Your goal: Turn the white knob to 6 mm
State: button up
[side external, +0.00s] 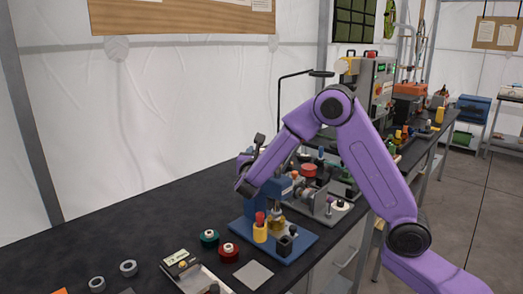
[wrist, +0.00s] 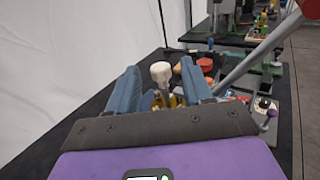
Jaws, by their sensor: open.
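A white knob (wrist: 161,72) with a rounded cap on a grey stem shows in the wrist view, between and beyond the two blue fingers. My gripper (wrist: 160,80) is open, its fingers apart on either side of the knob in the picture. I cannot tell how far the knob is from the fingertips, and no contact is visible. In the side view, the end of my arm is over a blue-based bench fixture (side external: 275,242), and the fingers are hard to make out there. No millimetre scale is readable, so the knob's setting cannot be told.
Red (side external: 228,252) and green (side external: 209,238) round pieces lie left of the fixture on the black bench (side external: 150,232). A grey plate (side external: 254,275) lies in front. More equipment stands behind and right.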

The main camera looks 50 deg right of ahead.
aim_at(261, 149)
jog(key=shift+x, duration=1.7)
grip_shut()
jog(key=shift+g, duration=0.3)
jog(key=m+g+h, duration=0.1)
jog(key=m+g, duration=0.1)
jog(key=g, duration=0.1)
jog(key=m+g+h, duration=0.2)
jog(key=m+g, duration=0.1)
jog(key=shift+a+f+g, duration=0.1)
jog(key=shift+g, duration=0.2)
jog(key=m+g, duration=0.2)
jog(key=g, duration=0.2)
jog(key=m+g, duration=0.3)
jog(key=g, duration=0.1)
jog(key=shift+y, duration=0.3)
jog(key=shift+s+m+g, duration=0.1)
jog(key=shift+m+g, duration=0.4)
jog(key=shift+g, duration=0.2)
